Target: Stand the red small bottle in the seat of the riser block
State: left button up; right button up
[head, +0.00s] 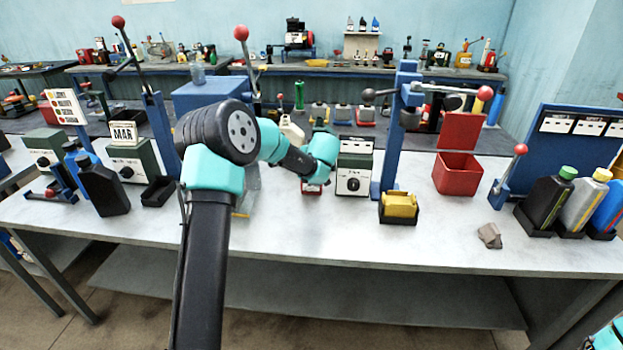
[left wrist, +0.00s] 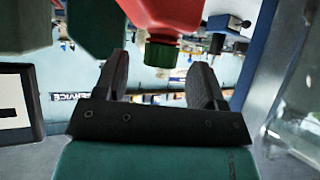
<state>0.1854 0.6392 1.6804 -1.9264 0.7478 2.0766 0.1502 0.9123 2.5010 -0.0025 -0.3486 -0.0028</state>
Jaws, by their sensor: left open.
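The red small bottle (left wrist: 165,18) with its dark green cap (left wrist: 162,52) shows at the top of the left wrist view, its cap end toward my fingers. My left gripper (left wrist: 160,70) is open, with its two dark fingers apart on either side of the cap's line. I cannot tell whether either finger touches the bottle. In the head view my left arm's teal wrist (head: 321,150) hides the fingertips and most of what lies behind them. A small red patch (head: 311,188) with a white label shows just below it. I cannot pick out the riser block.
A yellow block in a black tray (head: 399,207) and a red open bin (head: 457,173) are further right. The front middle of the white bench (head: 330,240) is clear.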

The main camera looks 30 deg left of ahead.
pick_arm(q)
jog(key=shift+x, duration=1.4)
jog(key=shift+c, duration=0.2)
grip_shut()
